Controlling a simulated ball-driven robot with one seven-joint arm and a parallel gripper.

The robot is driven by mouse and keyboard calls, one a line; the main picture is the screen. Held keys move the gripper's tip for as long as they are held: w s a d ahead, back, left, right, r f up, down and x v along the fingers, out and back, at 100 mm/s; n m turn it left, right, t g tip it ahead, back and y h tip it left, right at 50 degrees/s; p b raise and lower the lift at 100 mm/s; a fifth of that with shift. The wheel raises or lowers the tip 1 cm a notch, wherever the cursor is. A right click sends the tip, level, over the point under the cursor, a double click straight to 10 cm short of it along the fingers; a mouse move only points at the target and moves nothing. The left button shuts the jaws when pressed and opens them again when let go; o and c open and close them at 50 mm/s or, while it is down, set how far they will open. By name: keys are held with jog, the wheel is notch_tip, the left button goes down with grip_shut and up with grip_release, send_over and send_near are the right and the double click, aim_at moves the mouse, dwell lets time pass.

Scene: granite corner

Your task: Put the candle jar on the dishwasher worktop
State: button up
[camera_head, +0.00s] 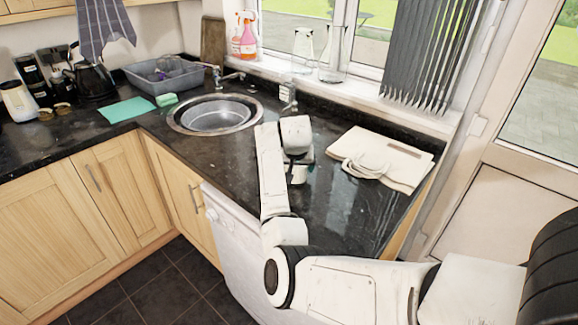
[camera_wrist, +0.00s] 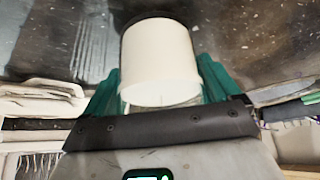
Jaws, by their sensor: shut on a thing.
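The candle jar (camera_wrist: 160,65) is a plain white cylinder with a dark edge at its far end. In the wrist view it sits between the teal fingers of my gripper (camera_wrist: 160,85), which is shut on it. In the head view my gripper (camera_head: 299,174) is over the dark speckled worktop (camera_head: 340,215), above the white dishwasher (camera_head: 237,250). My wrist hides most of the jar there. The jar's far end is close to the dark stone surface in the wrist view; I cannot tell whether it touches.
A cream folded board or cloth with a cable (camera_head: 385,160) lies right of my gripper. A round sink (camera_head: 172,118) with a tap (camera_head: 230,77) is to the left. Glass vessels (camera_head: 333,58) stand on the windowsill. The worktop's front right part is clear.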

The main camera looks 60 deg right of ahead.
jog(key=shift+f, duration=0.1)
jog(key=o, duration=1.1)
jog(key=shift+c, duration=0.2)
jog(key=b+v, duration=0.1)
jog(key=v, duration=1.1)
jog(key=shift+b, duration=0.35)
